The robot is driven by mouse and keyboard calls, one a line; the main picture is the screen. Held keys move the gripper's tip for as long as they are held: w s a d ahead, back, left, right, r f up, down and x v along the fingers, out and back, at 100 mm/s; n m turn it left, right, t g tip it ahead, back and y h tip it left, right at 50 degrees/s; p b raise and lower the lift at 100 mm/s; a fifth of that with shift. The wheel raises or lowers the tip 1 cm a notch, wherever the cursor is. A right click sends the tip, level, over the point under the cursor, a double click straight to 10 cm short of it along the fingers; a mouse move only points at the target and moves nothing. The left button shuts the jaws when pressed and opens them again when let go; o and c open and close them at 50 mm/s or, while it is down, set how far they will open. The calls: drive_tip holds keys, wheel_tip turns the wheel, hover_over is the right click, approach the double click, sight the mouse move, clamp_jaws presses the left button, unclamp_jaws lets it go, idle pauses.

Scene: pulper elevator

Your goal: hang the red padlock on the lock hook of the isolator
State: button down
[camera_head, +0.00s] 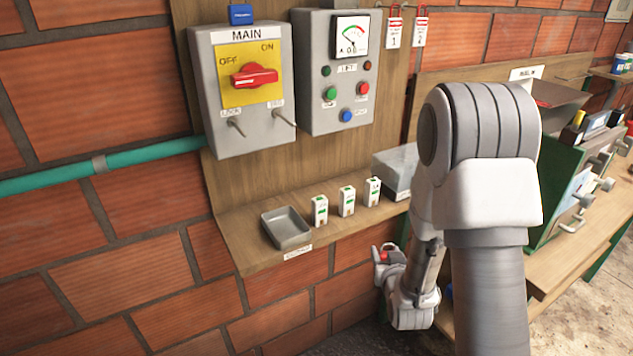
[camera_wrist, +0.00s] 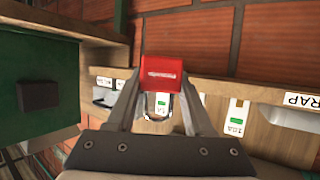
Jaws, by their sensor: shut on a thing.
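The red padlock (camera_wrist: 161,73) is held between the two fingers of my gripper (camera_wrist: 160,85) in the wrist view. Its metal shackle (camera_wrist: 157,112) points toward the gripper's palm. In the head view my gripper (camera_head: 381,254) is low, below the shelf's front edge, with a bit of red between its fingers. The isolator (camera_head: 240,88) is the grey MAIN box at the upper left, well apart from my gripper. Its red handle (camera_head: 254,76) is on a yellow plate.
A wooden shelf (camera_head: 237,250) under the panel bears a grey tray (camera_head: 286,228), 3 small white blocks (camera_head: 347,200) and a grey box (camera_head: 396,172). A control box (camera_head: 336,75) is right of the isolator. Two red-and-white tags (camera_head: 420,26) hang at the top. A green machine (camera_head: 560,185) stands right.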

drive_tip(key=s+a+r+n+g+y+p, duration=0.1)
drive_tip(key=s+a+r+n+y+p, duration=0.25)
drive_tip(key=a+r, duration=0.55)
drive_tip(key=s+a+r+n+g+y+p, duration=0.25)
drive_tip(key=a+r+p, duration=0.25)
drive_tip(key=a+r, duration=0.4)
drive_tip(key=s+a+r+n+g+y+p, duration=0.1)
drive_tip(key=s+a+r+n+y+p, duration=0.15)
drive_tip(key=a+r+y+p, duration=0.6)
drive_tip(key=w+a+h+b, duration=0.3)
drive_tip(key=w+h+b, duration=0.1)
drive_tip(key=w, duration=0.4)
drive_tip(key=shift+a+r+n+h+b, duration=0.15)
drive_tip(key=shift+r+n+h+b, duration=0.2)
drive_tip(key=shift+n+h, duration=0.1)
drive_tip(key=shift+w, duration=0.1)
drive_tip(key=shift+c, duration=1)
unclamp_jaws()
